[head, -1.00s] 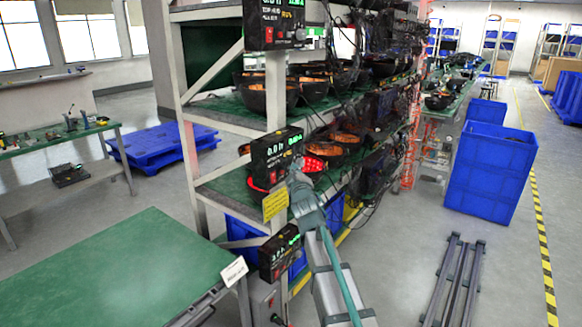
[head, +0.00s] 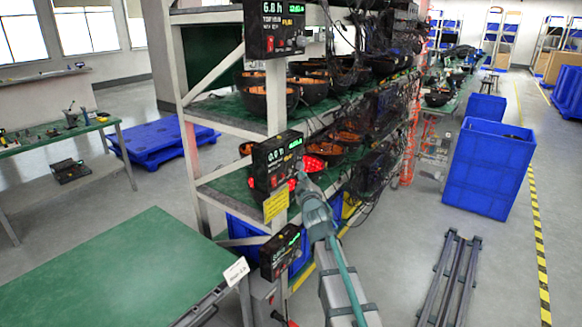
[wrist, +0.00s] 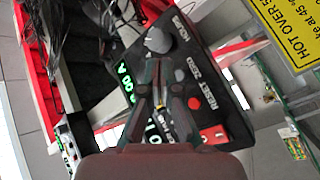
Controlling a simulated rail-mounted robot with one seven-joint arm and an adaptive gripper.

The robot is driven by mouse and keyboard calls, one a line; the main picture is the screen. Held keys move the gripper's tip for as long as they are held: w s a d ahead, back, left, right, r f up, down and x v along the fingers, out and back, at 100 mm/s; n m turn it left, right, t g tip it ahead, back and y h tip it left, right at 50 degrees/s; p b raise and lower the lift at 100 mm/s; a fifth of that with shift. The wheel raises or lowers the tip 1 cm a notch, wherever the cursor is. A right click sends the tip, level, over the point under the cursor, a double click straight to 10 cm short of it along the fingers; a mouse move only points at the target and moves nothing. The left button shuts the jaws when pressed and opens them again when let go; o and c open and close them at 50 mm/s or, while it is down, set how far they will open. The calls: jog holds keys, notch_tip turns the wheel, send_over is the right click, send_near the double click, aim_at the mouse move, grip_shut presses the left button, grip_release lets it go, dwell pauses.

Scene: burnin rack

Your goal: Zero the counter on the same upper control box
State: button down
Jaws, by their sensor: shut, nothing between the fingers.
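Three black control boxes with green digits hang on the rack's front post: a top one (head: 274,30), a middle one (head: 268,178) and a lower one (head: 280,252). My gripper (head: 303,180) is at the right side of the middle box. In the wrist view, the fingers (wrist: 160,97) are shut and empty over a box face (wrist: 205,78). Fingers partly cover the green display (wrist: 132,118). Contact cannot be told.
A yellow warning label (head: 276,203) hangs below the middle box. Black bowls (head: 266,100) and dangling cables fill the rack shelves. A green-topped table (head: 120,270) stands at front left.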

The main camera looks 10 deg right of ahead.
jog(key=s+d+p, duration=0.2)
jog(key=p, duration=0.2)
jog(key=shift+d, duration=0.15)
dwell(0.4)
jog(key=s+d+f+m+g+h, duration=0.1)
jog(key=s+d+f+m+g, duration=0.2)
jog(key=f, duration=0.6)
jog(key=s+f+m+g+h, duration=0.1)
jog(key=s+f+m+g, duration=0.25)
jog(key=f, duration=0.65)
jog(key=s+f+m+g, duration=0.2)
jog(key=s+f+g, duration=0.5)
jog(key=s+f, duration=0.95)
jog(key=s+a+f+g, duration=0.1)
jog(key=s+f+g, duration=0.3)
jog(key=s, duration=0.9)
jog(key=s+a+f+m+g+y+b, duration=0.1)
jog(key=s+f+g, duration=0.3)
jog(key=s+f, duration=0.6)
jog(key=s+a+f+g+b, duration=0.1)
jog(key=s+f+g, duration=0.3)
jog(key=s, duration=1.4)
notch_tip(320, 180, down, 4)
jog(key=shift+a+r+y, duration=0.1)
jog(key=shift+a+y, duration=0.2)
jog(key=shift+a, duration=0.4)
